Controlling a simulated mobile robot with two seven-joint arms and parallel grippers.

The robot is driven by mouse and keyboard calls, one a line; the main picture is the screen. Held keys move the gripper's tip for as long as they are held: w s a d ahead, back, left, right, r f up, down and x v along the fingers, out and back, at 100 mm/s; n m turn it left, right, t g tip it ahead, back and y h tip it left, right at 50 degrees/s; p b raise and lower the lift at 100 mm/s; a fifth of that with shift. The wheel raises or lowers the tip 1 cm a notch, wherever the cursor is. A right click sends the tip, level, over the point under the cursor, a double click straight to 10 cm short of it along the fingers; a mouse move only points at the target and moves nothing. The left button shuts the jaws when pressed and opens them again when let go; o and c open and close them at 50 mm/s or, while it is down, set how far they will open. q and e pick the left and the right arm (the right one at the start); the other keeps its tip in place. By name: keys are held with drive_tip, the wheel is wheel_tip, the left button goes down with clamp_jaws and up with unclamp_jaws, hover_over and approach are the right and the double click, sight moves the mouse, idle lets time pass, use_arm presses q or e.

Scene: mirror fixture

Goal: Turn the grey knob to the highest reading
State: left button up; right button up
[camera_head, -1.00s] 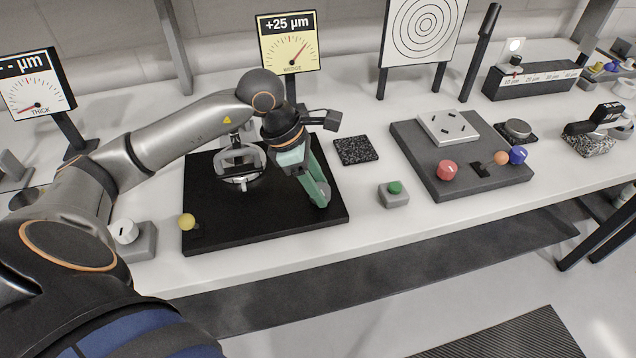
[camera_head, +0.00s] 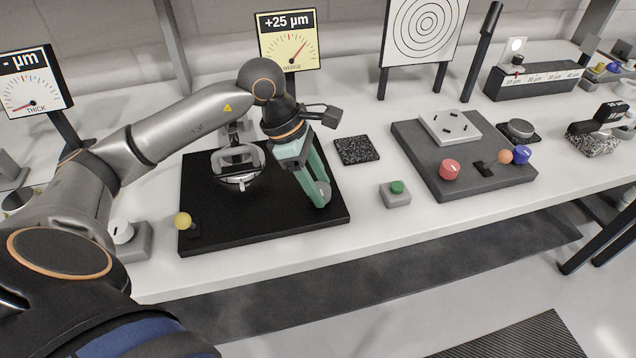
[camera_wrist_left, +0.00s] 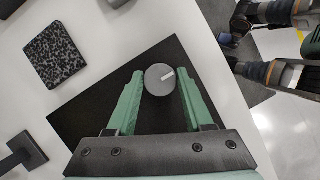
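The grey knob (camera_wrist_left: 160,79) is round with a white mark pointing to the upper right in the wrist view. It sits at the right part of a black plate (camera_head: 230,225); in the head view the knob (camera_head: 323,189) is partly hidden by a finger. My left gripper (camera_head: 318,192) reaches down to it with green fingers. In the wrist view the fingertips (camera_wrist_left: 160,76) stand on both sides of the knob, with narrow gaps visible. The yellow dial (camera_head: 288,40) above reads +25 µm, its needle pointing up and right. My right gripper cannot be made out.
A yellow ball-topped lever (camera_head: 183,220) and a round metal holder (camera_head: 238,165) are on the plate. A white knob (camera_head: 121,231) stands left of it. A green button box (camera_head: 396,194) and speckled pad (camera_head: 356,150) lie to the right. The other dial (camera_head: 31,85) shows "- µm".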

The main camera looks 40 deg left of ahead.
use_arm(q)
drive_tip(key=o, duration=0.4)
drive_tip(key=shift+r, duration=0.1)
drive_tip(key=v, duration=1.2)
drive_tip(key=shift+s+a+r, duration=0.1)
drive_tip(key=shift+a+r, duration=0.05)
